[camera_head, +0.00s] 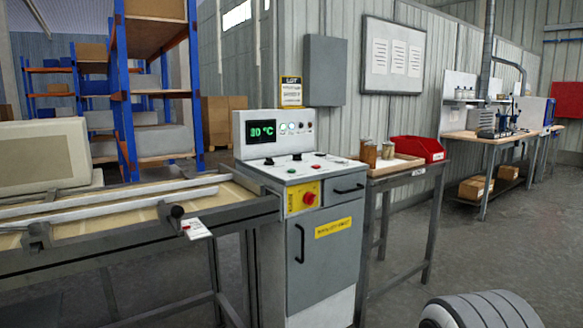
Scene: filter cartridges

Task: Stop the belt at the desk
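The control desk (325,250) is a grey cabinet at the right end of the belt, in the middle of the view. Its raised panel has a screen (261,131) with green text that looks like "30 °C" and small lamps and buttons beside it. Its sloped top carries black knobs and small red and green buttons (318,167). A red round button (309,198) on a yellow plate is on the front. The belt (120,222) runs left from the desk with pale rails; I cannot tell whether it moves. My gripper is not in view.
A small table (402,179) with jars and a red bin (418,148) stands right of the desk. A ribbed grey rounded thing (485,310) is at the bottom right. Blue racks stand behind the belt, workbenches far right.

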